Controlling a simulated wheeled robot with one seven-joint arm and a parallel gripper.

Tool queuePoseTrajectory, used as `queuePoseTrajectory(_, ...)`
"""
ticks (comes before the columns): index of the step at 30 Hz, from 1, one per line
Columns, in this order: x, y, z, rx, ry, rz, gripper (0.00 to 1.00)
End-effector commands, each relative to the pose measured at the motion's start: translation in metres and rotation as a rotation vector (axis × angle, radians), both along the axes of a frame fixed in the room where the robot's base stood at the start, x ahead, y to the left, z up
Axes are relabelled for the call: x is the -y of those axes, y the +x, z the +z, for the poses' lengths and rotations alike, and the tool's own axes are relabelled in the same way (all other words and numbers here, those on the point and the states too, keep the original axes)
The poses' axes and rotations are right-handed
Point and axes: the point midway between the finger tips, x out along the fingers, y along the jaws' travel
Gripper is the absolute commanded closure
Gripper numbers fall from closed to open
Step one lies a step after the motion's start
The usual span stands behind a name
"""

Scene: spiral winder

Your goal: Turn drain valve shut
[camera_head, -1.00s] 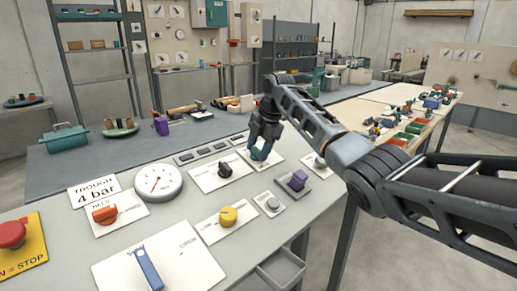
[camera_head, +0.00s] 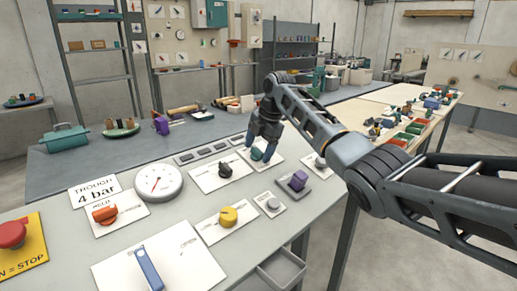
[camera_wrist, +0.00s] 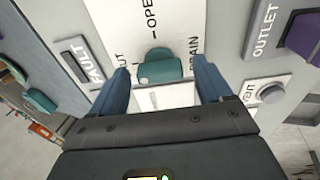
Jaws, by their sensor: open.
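The drain valve knob is teal and sits on a white label plate; in the wrist view the knob (camera_wrist: 158,68) lies between and just beyond my two blue fingertips. The plate (camera_wrist: 174,22) reads "OPEN" and "DRAIN", with a partly hidden word on the left. In the head view the teal knob (camera_head: 257,154) shows just under my fingers. My gripper (camera_head: 264,150) points down over it, and in the wrist view my gripper (camera_wrist: 162,80) is open with a finger on each side of the knob. I cannot tell whether the fingers touch it.
A purple outlet knob (camera_head: 298,180) and a grey round button (camera_head: 273,203) stand close by. A black knob (camera_head: 225,169), yellow knob (camera_head: 228,216), orange knob (camera_head: 104,214), pressure gauge (camera_head: 158,182), blue lever (camera_head: 149,268) and red stop button (camera_head: 11,235) share the panel.

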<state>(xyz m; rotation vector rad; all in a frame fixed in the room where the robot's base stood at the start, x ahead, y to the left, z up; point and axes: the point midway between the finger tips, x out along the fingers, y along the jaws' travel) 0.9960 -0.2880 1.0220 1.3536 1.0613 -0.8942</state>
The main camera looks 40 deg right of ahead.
Motion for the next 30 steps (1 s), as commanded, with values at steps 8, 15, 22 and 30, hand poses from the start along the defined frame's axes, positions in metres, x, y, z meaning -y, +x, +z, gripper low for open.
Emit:
queuePoseTrajectory(8, 0.004, -0.011, 0.037, 0.003, -0.001, 0.0, 0.21)
queuePoseTrajectory(15, 0.006, -0.021, 0.066, 0.003, 0.0, 0.001, 0.21)
queuePoseTrajectory(22, 0.007, -0.023, 0.072, 0.0, 0.0, 0.001, 0.21)
queuePoseTrajectory(30, 0.007, -0.023, 0.072, 0.0, 0.0, 0.001, 0.21)
